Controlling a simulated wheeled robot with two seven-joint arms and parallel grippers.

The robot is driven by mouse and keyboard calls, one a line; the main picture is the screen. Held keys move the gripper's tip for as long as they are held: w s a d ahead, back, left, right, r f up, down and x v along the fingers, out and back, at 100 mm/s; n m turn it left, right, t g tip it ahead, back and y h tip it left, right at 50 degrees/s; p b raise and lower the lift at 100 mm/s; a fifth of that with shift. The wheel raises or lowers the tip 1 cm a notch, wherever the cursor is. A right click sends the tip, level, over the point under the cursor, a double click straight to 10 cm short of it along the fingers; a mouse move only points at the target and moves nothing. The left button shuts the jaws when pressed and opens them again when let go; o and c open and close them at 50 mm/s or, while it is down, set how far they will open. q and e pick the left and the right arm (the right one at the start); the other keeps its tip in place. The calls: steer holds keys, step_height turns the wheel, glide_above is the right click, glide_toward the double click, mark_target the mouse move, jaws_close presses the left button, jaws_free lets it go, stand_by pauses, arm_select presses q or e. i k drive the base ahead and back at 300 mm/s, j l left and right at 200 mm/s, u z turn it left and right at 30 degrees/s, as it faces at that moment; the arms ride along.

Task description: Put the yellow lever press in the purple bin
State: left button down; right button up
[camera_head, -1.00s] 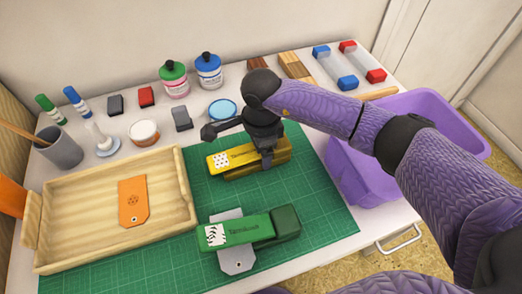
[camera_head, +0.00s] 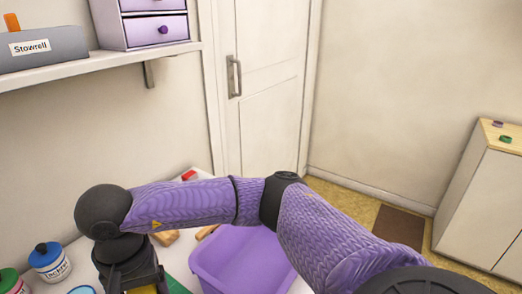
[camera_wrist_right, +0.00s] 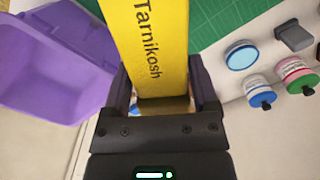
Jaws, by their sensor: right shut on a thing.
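The yellow lever press (camera_wrist_right: 158,50), lettered "Tarnikosh", fills the space between the fingers of my right gripper (camera_wrist_right: 162,92) in the right wrist view. The gripper is shut on it. The purple bin (camera_head: 243,264) is to the right of the gripper in the head view, cut off at the bottom. In the right wrist view the bin (camera_wrist_right: 55,60) is at the left, apart from the press. My left gripper is not in view.
The green mat (camera_wrist_right: 215,18) lies behind the press. A blue-capped bottle (camera_head: 49,262) and other stamping supplies stand on the table beside it. A shelf (camera_head: 100,66) with a drawer unit hangs above. A cabinet (camera_head: 485,210) stands far right.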

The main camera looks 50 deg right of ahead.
mark_target(259, 272)
steer(key=k+l, duration=0.1)
steer(key=l, duration=0.35)
steer(key=k+l, duration=0.1)
steer(key=l, duration=0.3)
steer(key=k+l, duration=0.1)
steer(key=l, duration=0.35)
